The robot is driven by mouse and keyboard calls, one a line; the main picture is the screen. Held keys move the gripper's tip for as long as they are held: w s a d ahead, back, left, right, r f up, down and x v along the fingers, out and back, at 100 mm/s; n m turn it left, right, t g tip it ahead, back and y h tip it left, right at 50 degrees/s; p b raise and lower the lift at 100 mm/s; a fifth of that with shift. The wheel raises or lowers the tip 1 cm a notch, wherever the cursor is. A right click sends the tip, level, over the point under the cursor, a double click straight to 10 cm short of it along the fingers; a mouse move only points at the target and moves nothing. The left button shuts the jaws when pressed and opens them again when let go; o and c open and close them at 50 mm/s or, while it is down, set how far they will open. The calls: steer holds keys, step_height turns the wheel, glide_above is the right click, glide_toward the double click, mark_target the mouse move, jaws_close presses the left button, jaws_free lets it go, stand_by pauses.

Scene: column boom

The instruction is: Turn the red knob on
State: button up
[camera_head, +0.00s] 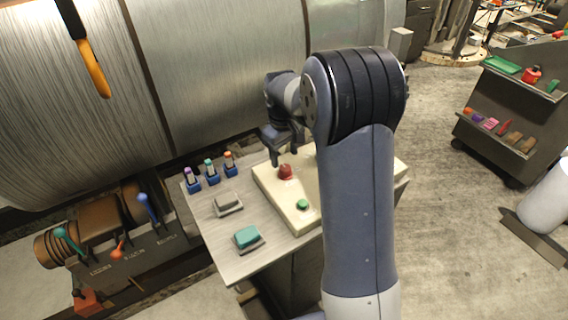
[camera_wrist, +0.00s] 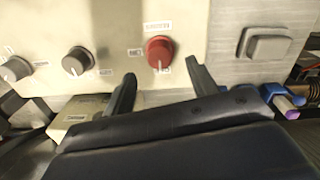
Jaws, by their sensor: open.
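The red knob (camera_head: 285,171) sits on a cream control panel (camera_head: 265,190) on the table, in the head view. In the wrist view the red knob (camera_wrist: 159,52) stands on the panel's face, with small labels around it. My gripper (camera_head: 284,160) is just beyond the knob in the head view. In the wrist view my gripper (camera_wrist: 160,78) has its two fingers apart, one to each side below the knob. The fingers look empty, and I cannot tell whether they touch the knob. My arm hides the right part of the panel in the head view.
Two dark knobs (camera_wrist: 77,61) sit left of the red knob in the wrist view. A green button (camera_head: 302,204) is on the panel. A grey switch (camera_head: 228,203), a teal switch (camera_head: 247,237) and several small blue-based switches (camera_head: 212,175) are on the table (camera_head: 222,255).

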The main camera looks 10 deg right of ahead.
mark_target(285, 167)
steer(key=shift+d+f+p, duration=0.1)
steer(key=shift+f+p, duration=0.2)
steer(key=shift+f, duration=2.45)
steer(key=shift+c, duration=0.4)
steer(key=c, duration=0.9)
